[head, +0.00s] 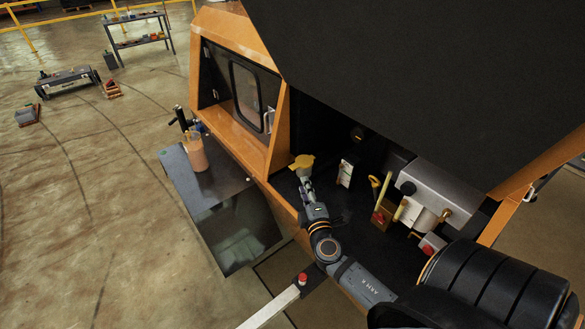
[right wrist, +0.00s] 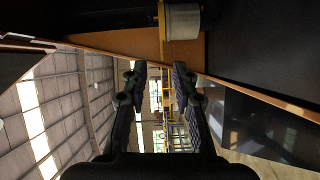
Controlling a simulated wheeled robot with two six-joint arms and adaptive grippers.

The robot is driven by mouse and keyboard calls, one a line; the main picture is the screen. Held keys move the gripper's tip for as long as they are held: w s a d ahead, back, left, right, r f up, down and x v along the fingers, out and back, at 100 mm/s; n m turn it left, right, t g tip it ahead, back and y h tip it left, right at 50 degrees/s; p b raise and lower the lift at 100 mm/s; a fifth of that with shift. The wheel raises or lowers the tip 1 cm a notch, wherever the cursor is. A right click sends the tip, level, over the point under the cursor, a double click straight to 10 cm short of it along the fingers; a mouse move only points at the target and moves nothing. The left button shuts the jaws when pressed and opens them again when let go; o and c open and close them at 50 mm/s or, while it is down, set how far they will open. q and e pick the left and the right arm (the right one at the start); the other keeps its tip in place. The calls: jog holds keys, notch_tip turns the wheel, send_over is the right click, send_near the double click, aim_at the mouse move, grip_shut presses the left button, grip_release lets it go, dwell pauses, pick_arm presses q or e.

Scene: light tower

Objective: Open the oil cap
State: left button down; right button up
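A yellow cap-like piece (head: 302,162) shows at the front edge of the open engine bay in the head view. It looks like the oil cap. My right gripper (head: 305,182) is just below it in the picture, and hides what is under it. I cannot tell whether they touch. In the right wrist view my right gripper (right wrist: 158,85) has its two fingers apart, with only distant background visible between them. A pale cylinder with a yellowish edge (right wrist: 181,21) is at the top of that view; I cannot tell which part it is. My left gripper is not in view.
The orange machine (head: 237,129) has a large dark raised cover (head: 420,75) over the bay. A silver box (head: 450,188), a yellow handle (head: 384,187) and a red-topped part (head: 428,248) stand right of my arm. An orange-brown container (head: 196,153) stands on a side ledge.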

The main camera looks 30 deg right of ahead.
aim_at(292, 167)
jog(key=shift+n+t+y, duration=0.3)
jog(key=shift+n+y, duration=0.2)
jog(key=shift+n, duration=0.3)
jog(key=x, duration=0.3)
jog(key=p+x, duration=0.1)
jog(key=x, duration=0.3)
jog(key=a+p+x, duration=0.1)
jog(key=x, duration=0.2)
jog(key=shift+w+d+f, duration=0.15)
jog(key=shift+w+f, duration=0.1)
jog(key=shift+w, duration=0.3)
grip_shut()
